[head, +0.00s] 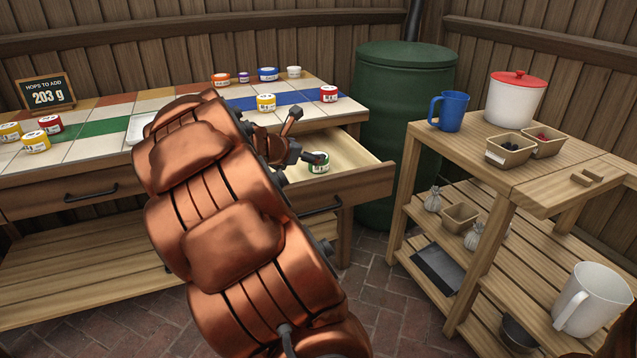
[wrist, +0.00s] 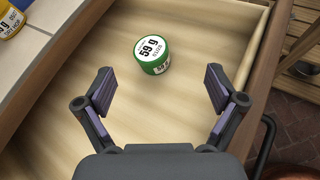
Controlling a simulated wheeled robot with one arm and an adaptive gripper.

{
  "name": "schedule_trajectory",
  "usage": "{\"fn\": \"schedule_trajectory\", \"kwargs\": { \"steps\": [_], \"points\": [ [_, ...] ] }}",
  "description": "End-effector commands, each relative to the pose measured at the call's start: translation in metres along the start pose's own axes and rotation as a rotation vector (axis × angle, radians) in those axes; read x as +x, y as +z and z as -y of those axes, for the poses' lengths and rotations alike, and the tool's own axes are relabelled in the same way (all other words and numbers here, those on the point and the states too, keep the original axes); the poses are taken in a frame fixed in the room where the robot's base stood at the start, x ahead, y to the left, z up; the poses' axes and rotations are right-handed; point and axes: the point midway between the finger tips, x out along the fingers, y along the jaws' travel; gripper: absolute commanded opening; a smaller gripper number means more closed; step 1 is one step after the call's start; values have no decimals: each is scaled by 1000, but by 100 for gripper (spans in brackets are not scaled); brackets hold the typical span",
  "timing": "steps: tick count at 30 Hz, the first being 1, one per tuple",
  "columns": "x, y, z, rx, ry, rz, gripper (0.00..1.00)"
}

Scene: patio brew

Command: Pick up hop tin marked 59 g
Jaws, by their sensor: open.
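The hop tin marked 59 g is a small round green tin with a white label. It stands in the open wooden drawer (head: 352,150), and in the wrist view the tin (wrist: 153,56) shows its "59 g" lid clearly. In the head view the tin (head: 318,167) is partly hidden by my gripper (head: 307,137). In the wrist view my gripper (wrist: 160,90) is open and empty, its fingers spread wide. The tin lies just beyond the fingertips, roughly midway between them, and is not touched.
Several other tins stand on the tiled top, including a yellow one (head: 266,102) and a red one (head: 328,94). A sign (head: 47,92) reads 203 g. A green barrel (head: 400,120) stands behind the drawer.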

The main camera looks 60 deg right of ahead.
Motion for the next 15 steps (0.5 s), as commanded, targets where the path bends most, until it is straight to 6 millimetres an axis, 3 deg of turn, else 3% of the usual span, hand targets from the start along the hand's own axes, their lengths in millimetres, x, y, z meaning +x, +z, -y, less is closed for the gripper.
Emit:
{"fn": "schedule_trajectory", "kwargs": {
  "steps": [1, 3, 15],
  "points": [
    [18, -15, -1, -53, 6, 11, 94],
    [30, -21, -5, -115, 18, 23, 94],
    [65, -27, -14, -207, 41, 40, 94]
  ]
}}
